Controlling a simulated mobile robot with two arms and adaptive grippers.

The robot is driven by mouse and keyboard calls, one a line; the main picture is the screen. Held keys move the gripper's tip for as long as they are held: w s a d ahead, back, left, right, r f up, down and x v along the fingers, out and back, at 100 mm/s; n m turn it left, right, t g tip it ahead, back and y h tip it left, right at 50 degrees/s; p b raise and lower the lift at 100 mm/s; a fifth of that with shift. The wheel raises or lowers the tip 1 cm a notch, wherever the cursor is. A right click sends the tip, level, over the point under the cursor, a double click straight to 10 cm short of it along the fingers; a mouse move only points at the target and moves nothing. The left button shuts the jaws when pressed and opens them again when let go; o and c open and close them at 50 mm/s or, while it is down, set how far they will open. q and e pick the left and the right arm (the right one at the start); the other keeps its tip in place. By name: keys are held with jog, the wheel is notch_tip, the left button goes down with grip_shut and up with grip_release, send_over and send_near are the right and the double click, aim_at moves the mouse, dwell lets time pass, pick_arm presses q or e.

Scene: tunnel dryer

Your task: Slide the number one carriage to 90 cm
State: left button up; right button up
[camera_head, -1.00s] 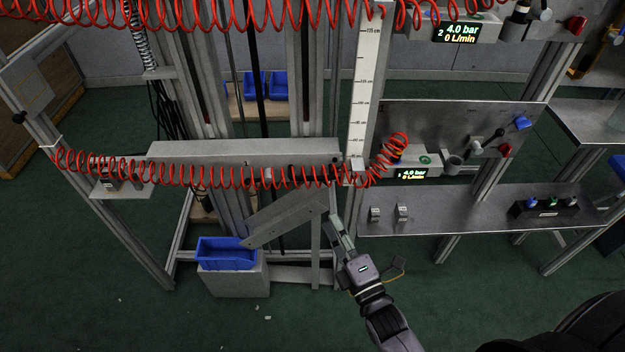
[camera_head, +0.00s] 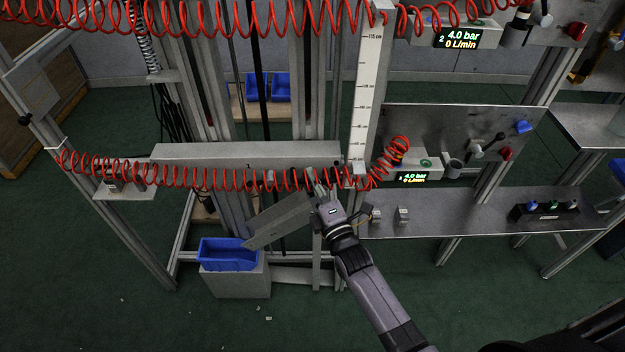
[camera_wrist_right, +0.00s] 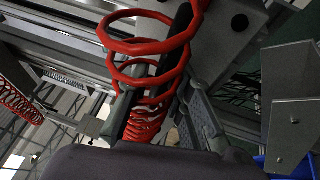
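The grey horizontal beam (camera_head: 225,155), which I take for the number one carriage, spans the frame in the head view, with a small "1" on its front. Its right end is beside the lower end of the white cm scale (camera_head: 369,75). The scale's top label reads 115 cm; the lower labels are too small to read surely. My right gripper (camera_head: 315,180) is at the beam's right part, by the red coiled hose. In the wrist view its fingers (camera_wrist_right: 160,115) stand apart, with red coil and a dark bar showing between them. Contact is unclear. My left gripper is not in view.
The red hose (camera_head: 210,178) hangs across the beam's front. A slanted grey plate (camera_head: 280,220) is below, above a blue bin (camera_head: 228,254). A valve panel with a display (camera_head: 412,177) and a metal shelf (camera_head: 470,215) stand to the right.

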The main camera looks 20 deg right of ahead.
jog(key=shift+c, duration=0.6)
grip_shut()
